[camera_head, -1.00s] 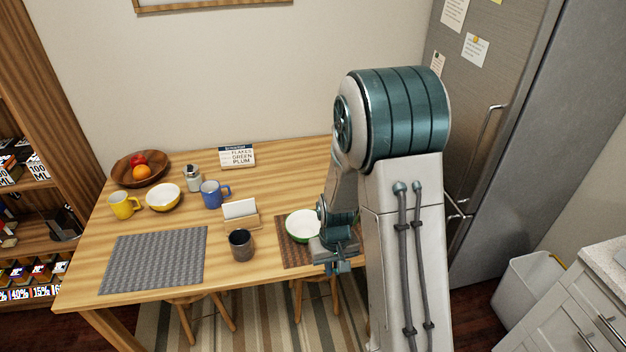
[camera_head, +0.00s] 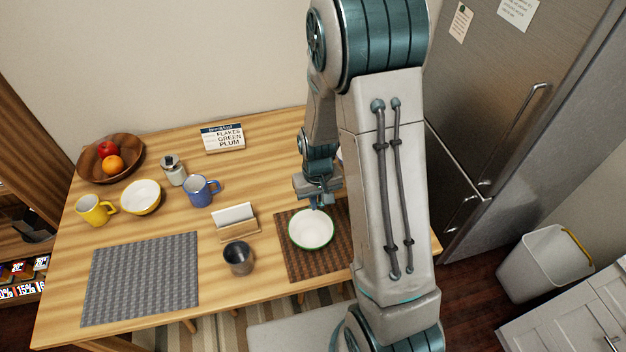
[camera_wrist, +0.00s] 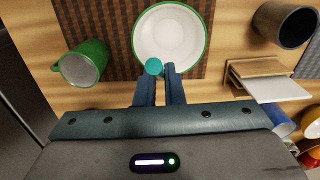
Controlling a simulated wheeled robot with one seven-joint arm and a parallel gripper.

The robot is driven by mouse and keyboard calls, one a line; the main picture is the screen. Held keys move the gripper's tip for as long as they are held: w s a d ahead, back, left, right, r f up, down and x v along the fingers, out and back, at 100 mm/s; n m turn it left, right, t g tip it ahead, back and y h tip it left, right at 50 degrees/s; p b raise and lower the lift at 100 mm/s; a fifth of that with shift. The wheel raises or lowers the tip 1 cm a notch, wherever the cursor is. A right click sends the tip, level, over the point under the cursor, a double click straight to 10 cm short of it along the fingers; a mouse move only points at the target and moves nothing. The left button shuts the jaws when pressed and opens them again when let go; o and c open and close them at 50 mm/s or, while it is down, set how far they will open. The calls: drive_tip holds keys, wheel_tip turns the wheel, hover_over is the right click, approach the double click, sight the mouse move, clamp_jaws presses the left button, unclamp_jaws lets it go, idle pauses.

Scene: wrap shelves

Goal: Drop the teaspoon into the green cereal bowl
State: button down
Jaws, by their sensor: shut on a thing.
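The green cereal bowl (camera_head: 312,230), white inside with a green rim, stands upright on the brown woven mat (camera_head: 292,258). It also shows in the wrist view (camera_wrist: 170,32), where it looks empty. My gripper (camera_head: 319,204) is at the bowl's far edge in the head view. In the wrist view my gripper (camera_wrist: 161,73) is shut on the teaspoon (camera_wrist: 153,66), of which only a rounded teal end shows at the fingertips.
A green mug (camera_wrist: 84,62) stands beside the bowl in the wrist view. A dark cup (camera_head: 238,258) and a wooden card holder (camera_head: 236,222) stand left of the mat. A blue mug (camera_head: 201,190) is farther left. A grey mat (camera_head: 142,278) lies bare.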

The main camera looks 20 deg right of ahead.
drive_tip(key=shift+w+f, duration=0.1)
drive_tip(key=shift+w, duration=0.05)
drive_tip(key=shift+f+b, duration=0.5)
drive_tip(key=shift+b, duration=0.05)
wheel_tip(320, 180, down, 5)
drive_tip(key=b, duration=0.3)
drive_tip(key=shift+d+r, duration=0.1)
drive_tip(key=shift+r, duration=0.05)
drive_tip(key=c, duration=1.5)
unclamp_jaws()
drive_tip(key=shift+o, duration=0.2)
drive_tip(key=shift+r, duration=0.1)
wheel_tip(320, 180, up, 14)
drive_tip(key=shift+f+b, duration=0.15)
drive_tip(key=shift+b, duration=0.5)
drive_tip(key=shift+s, duration=0.2)
